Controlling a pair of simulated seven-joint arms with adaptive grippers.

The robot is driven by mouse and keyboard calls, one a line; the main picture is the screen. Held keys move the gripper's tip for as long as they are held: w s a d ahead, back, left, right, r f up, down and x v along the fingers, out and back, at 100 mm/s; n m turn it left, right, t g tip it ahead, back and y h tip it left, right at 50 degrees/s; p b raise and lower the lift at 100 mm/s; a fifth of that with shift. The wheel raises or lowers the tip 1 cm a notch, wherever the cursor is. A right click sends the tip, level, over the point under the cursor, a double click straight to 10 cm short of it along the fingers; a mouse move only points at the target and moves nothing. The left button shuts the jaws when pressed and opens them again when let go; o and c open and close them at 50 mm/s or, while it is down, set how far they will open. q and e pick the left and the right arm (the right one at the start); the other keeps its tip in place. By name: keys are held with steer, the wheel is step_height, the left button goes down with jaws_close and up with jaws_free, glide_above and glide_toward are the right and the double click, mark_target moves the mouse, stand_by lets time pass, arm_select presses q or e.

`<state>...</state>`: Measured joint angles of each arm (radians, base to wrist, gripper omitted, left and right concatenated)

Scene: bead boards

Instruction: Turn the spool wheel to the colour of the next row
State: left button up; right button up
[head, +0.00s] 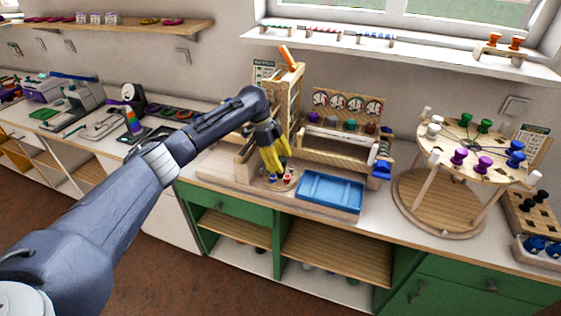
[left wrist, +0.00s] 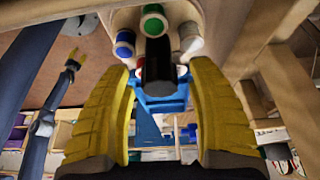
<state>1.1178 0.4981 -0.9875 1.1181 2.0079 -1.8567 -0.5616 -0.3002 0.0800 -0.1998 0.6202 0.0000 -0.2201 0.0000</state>
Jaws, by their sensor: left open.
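A small round wooden wheel (head: 281,185) sits on the wooden base just left of the blue tray, partly hidden by my left gripper (head: 275,163). In the left wrist view, the wheel (left wrist: 128,20) carries blue (left wrist: 124,43), green (left wrist: 154,21), white (left wrist: 191,38) and red spool-like cylinders around a dark central post (left wrist: 158,65). My left gripper (left wrist: 160,105) is open, its yellow fingers on either side of the post's line; I cannot tell whether they touch it. My right gripper (left wrist: 74,60) shows small at the left of the wrist view; its jaws are unclear.
The blue tray (head: 331,188) lies right of the wheel. A wooden tower (head: 285,95) and a rack with round dials (head: 348,103) stand behind. A large round stand with coloured pegs (head: 468,150) is at the right. Other items crowd the counter's left.

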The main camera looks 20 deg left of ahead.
arm_select(q)
steer(key=shift+c, duration=0.2)
jaws_close()
steer(key=shift+d+n, duration=0.1)
steer(key=shift+n, duration=0.2)
steer(key=n+t, duration=0.1)
steer(key=n, duration=0.2)
steer(key=shift+t, duration=0.3)
steer(key=n+t, duration=0.1)
steer(key=n, duration=0.2)
steer(key=shift+d+r+n, duration=0.1)
steer(key=shift+n, duration=0.2)
steer(key=n+t+y, duration=0.1)
steer(key=n, duration=0.2)
steer(key=shift+r+n+t+y, duration=0.1)
steer(key=shift+n+t+y, duration=0.5)
steer(key=shift+n, duration=1.3)
steer(key=shift+w, duration=0.1)
